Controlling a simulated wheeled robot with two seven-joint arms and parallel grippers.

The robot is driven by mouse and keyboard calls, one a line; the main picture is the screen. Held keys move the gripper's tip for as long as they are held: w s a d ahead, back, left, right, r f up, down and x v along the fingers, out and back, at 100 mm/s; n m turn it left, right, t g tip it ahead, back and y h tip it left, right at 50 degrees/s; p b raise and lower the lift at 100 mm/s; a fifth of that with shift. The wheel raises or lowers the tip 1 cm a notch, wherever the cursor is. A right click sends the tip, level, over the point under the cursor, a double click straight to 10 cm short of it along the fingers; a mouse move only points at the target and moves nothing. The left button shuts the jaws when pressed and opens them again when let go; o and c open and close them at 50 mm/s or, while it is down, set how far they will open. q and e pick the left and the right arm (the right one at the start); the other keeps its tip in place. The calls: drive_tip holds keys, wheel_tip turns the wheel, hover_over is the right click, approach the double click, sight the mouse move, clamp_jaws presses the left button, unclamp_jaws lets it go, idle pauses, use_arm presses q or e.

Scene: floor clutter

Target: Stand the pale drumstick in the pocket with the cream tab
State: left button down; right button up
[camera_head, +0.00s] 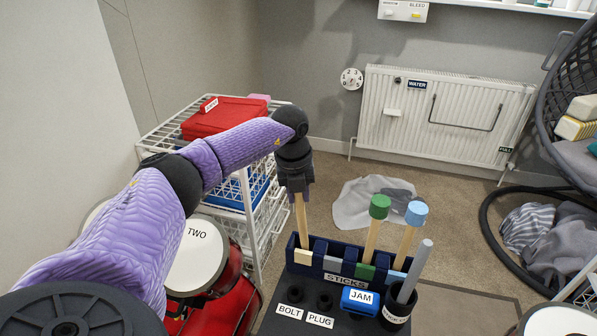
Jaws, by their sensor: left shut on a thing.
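My left gripper (295,190) is shut on the upper part of the pale drumstick (301,222), holding it nearly upright. The stick's lower end meets the dark blue rack labelled STICKS (345,255) at the leftmost pocket, the one with the cream tab (303,257). Its tip is hidden by the rack's front, and I cannot tell how deep it sits. A green-topped stick (373,230) stands in the pocket with the green tab (364,271). A blue-topped stick (409,235) leans in the pocket with the blue tab (397,278). The pocket with the grey tab (332,264) looks empty. My right gripper is out of view.
In front of the rack are a blue JAM box (359,300), BOLT (289,312) and PLUG (320,321) labels, and a black cup (396,313) holding a grey rod (416,270). A white wire trolley (247,195) stands left. A cloth (365,203) lies behind.

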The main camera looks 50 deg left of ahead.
use_arm(q)
drive_tip(key=shift+c, duration=2)
unclamp_jaws()
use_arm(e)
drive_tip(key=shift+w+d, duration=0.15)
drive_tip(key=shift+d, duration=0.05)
use_arm(q)
drive_tip(key=shift+r, duration=0.1)
drive_tip(key=r+p, duration=0.1)
drive_tip(key=r, duration=0.2)
drive_tip(key=r+p, duration=0.2)
drive_tip(key=r, duration=0.1)
drive_tip(key=s+r+p, duration=0.1)
drive_tip(key=r, duration=0.2)
drive_tip(key=shift+r, duration=0.4)
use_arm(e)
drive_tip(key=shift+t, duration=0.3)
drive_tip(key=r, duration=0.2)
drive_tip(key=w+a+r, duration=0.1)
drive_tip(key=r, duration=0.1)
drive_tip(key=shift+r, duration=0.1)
use_arm(q)
drive_tip(key=shift+f, duration=0.1)
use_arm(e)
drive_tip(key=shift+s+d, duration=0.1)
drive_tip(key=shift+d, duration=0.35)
